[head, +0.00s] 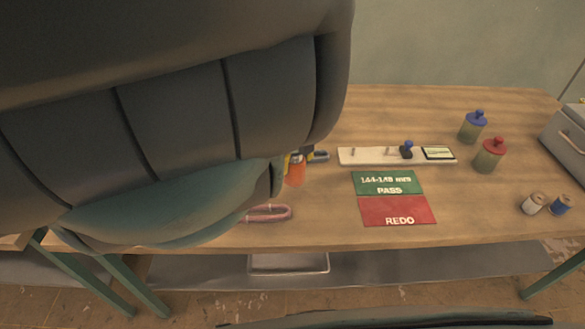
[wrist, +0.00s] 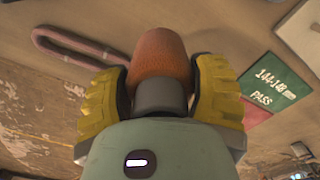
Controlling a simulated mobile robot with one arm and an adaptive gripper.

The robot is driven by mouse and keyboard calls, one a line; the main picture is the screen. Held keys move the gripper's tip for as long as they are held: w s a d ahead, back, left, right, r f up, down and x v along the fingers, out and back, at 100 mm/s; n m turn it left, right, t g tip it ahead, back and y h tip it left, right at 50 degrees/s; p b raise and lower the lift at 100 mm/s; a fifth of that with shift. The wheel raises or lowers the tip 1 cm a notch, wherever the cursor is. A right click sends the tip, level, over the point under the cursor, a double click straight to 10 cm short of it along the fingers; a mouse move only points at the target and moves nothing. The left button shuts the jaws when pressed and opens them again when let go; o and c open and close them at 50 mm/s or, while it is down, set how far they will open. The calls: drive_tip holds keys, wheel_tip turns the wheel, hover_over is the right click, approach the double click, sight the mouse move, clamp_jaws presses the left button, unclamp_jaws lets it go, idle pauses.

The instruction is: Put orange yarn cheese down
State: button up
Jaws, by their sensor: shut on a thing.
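The orange yarn cheese (wrist: 160,52) is between the yellow pads of my gripper (wrist: 160,84), which is shut on it. A dark grey cylindrical part shows in front of it in the wrist view. In the head view, the orange yarn cheese (head: 295,174) shows just right of my large dark arm, over the worktable's left-middle part. My arm hides most of the gripper there. I cannot tell whether the yarn cheese touches the tabletop.
A pink looped strand (head: 267,213) lies near the table's front edge. A green PASS card (head: 388,176) and red REDO card (head: 398,207) lie to the right. Behind them is a pale gauge board (head: 375,156). Two bottles and small spools (head: 533,203) stand farther right.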

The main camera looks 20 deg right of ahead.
sight(293, 164)
drive_tip(key=shift+w+f+b, duration=0.25)
drive_tip(key=shift+w+b, duration=0.1)
drive_tip(key=shift+w, duration=0.05)
drive_tip(key=shift+w+d+b, duration=0.25)
drive_tip(key=shift+w+b, duration=0.55)
drive_tip(key=shift+w, duration=0.05)
drive_tip(key=shift+w+f+b, duration=0.1)
drive_tip(key=shift+f+b, duration=0.75)
drive_tip(key=shift+f, duration=0.75)
drive_tip(key=shift+f, duration=0.2)
drive_tip(key=o, duration=1.3)
drive_tip(key=shift+r, duration=0.1)
